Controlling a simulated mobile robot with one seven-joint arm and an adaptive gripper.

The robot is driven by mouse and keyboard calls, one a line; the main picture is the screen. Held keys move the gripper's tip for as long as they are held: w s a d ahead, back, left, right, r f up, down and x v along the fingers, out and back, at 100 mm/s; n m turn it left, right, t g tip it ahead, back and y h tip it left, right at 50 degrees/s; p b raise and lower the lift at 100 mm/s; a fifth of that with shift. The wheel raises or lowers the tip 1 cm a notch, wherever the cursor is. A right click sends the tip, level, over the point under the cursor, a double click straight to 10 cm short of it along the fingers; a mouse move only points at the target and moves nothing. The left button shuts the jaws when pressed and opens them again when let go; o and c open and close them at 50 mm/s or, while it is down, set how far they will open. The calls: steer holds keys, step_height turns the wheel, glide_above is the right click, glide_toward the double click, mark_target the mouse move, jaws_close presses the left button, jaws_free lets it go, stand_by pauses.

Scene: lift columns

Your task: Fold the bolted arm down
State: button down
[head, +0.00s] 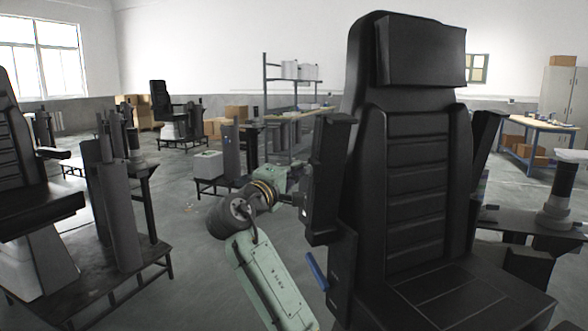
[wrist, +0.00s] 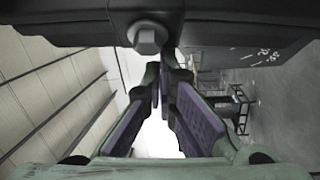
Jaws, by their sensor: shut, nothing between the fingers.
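A black high-backed seat (head: 415,190) fills the right of the head view. A dark armrest (head: 328,165) stands upright along the left side of its backrest. Another dark armrest (head: 485,140) is raised and tilted at the right side. My gripper (head: 304,196) is beside the lower part of the left upright armrest, partly hidden. In the wrist view my gripper (wrist: 166,75) has its purple-padded fingers closed together with nothing between them. A dark part with a hexagonal bolt head (wrist: 147,38) crosses the top, just beyond the fingertips; I cannot tell whether they touch it.
A blue lever (head: 316,271) sticks out low on the seat's left side. Another black seat (head: 30,170) and a stand with grey columns (head: 112,215) are at left. A shelf rack (head: 290,95) and a workbench (head: 535,125) are behind. Grey floor is open between them.

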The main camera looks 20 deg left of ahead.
mark_target(310, 176)
steer(key=shift+s, duration=0.1)
steer(key=s+d+m+b, duration=0.1)
steer(key=b, duration=0.1)
steer(key=s+d+f+m+t+h+b, duration=0.1)
steer(key=b, duration=0.2)
steer(key=s+d+m+b, duration=0.1)
steer(key=b, duration=0.1)
steer(key=shift+s+d+f+t+b, duration=0.3)
steer(key=shift+f, duration=0.05)
steer(key=s+d+f+m+h+b, duration=0.4)
steer(key=f+m+b, duration=0.3)
steer(key=b, duration=0.5)
steer(key=s+d+f+m+h+b, duration=0.4)
steer(key=f+m+h+b, duration=0.3)
steer(key=b, duration=0.6)
steer(key=shift+s+d+f+m, duration=0.25)
steer(key=shift+s+f+m, duration=0.15)
steer(key=shift+s+m, duration=0.3)
steer(key=shift+w+f, duration=0.15)
steer(key=shift+f, duration=0.05)
